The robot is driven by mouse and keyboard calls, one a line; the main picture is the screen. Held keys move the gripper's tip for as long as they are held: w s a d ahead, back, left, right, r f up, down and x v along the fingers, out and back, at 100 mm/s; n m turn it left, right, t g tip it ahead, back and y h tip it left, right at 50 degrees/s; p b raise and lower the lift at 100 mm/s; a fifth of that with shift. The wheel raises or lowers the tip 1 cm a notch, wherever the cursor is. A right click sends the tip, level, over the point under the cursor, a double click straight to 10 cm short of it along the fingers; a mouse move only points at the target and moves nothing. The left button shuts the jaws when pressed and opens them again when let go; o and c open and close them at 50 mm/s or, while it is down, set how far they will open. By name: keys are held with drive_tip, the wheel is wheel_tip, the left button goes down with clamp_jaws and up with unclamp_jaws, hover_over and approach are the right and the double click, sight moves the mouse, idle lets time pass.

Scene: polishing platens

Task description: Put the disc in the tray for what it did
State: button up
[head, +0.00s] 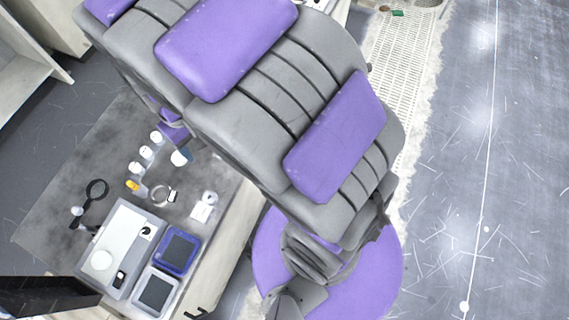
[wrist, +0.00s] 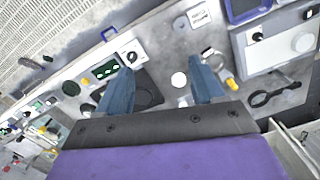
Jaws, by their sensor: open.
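My gripper (wrist: 161,62) is open, its two blue-grey fingers pointing over the bench with nothing held between them. In the wrist view a small white round piece (wrist: 179,79) shows between the fingers, below them on the bench; I cannot tell if it is the disc. A white round piece (head: 181,156) also shows in the head view, beside my arm. Two square trays stand side by side at the bench's front: a blue-rimmed tray (head: 161,262) and a pale-rimmed tray (head: 138,299). The blue tray (wrist: 230,10) is cut off at the top of the wrist view. My arm hides much of the bench.
A pale box-shaped unit (head: 128,228) with a white round top piece stands left of the trays. A black magnifier (head: 96,190), small white-capped containers (head: 145,152) and a white block (head: 204,207) lie nearby. Another unit with a green display (wrist: 103,70) stands left of my fingers.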

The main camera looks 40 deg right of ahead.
drive_tip(key=s+d+r+m, duration=0.1)
drive_tip(key=s+d+r, duration=0.2)
drive_tip(key=s, duration=0.3)
drive_tip(key=s+d+r+m, duration=0.1)
drive_tip(key=s+d+r, duration=0.2)
drive_tip(key=s, duration=0.4)
drive_tip(key=s+d+r+m+g, duration=0.1)
drive_tip(key=s+d+r, duration=0.2)
drive_tip(key=s+d, duration=0.2)
drive_tip(key=shift+s, duration=1.05)
